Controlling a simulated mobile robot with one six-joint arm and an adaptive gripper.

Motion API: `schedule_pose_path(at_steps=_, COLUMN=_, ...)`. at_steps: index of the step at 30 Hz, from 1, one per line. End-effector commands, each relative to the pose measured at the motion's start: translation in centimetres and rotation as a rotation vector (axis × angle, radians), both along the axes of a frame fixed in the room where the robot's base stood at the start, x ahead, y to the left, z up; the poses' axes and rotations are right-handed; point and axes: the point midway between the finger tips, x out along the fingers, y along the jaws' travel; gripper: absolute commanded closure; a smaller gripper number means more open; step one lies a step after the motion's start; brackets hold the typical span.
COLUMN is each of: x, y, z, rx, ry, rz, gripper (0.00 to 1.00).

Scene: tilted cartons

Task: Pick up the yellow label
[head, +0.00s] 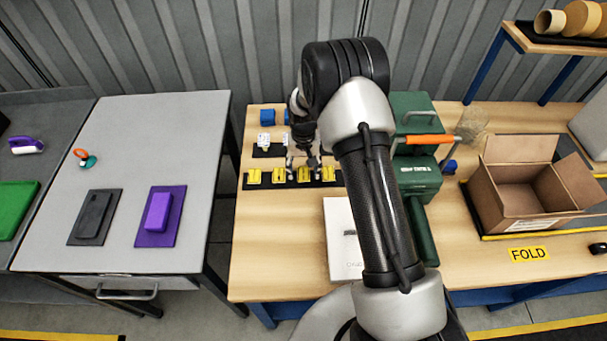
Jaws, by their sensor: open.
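Several yellow labels stand in a row on a black strip (266,184) on the wooden table. The leftmost yellow label (254,176) and the one beside it (279,175) show clearly. A third yellow label (304,175) is just below my gripper, and another (328,174) is to its right. My gripper (303,170) points down over the row, with its fingers apart and nothing visible between them. Whether a finger touches a label cannot be told. My arm hides part of the table to the right.
Behind the row are white labels (265,141) and a blue block (267,117). A white box (342,238) lies in front. Green tool cases (418,178) and an open carton (520,190) stand right. A grey table (130,130) is left, across a gap.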

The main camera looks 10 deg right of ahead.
Motion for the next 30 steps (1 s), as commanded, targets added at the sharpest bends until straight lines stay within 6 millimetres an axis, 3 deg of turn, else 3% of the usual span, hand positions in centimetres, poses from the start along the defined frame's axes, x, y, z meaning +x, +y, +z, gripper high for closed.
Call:
schedule_pose_path(at_steps=22, x=-0.04, y=0.00, z=-0.49, rx=0.000, ry=0.001, rz=0.000, gripper=0.43)
schedule_pose_path(at_steps=30, x=-0.04, y=0.00, z=-0.49, rx=0.000, ry=0.001, rz=0.000, gripper=0.60)
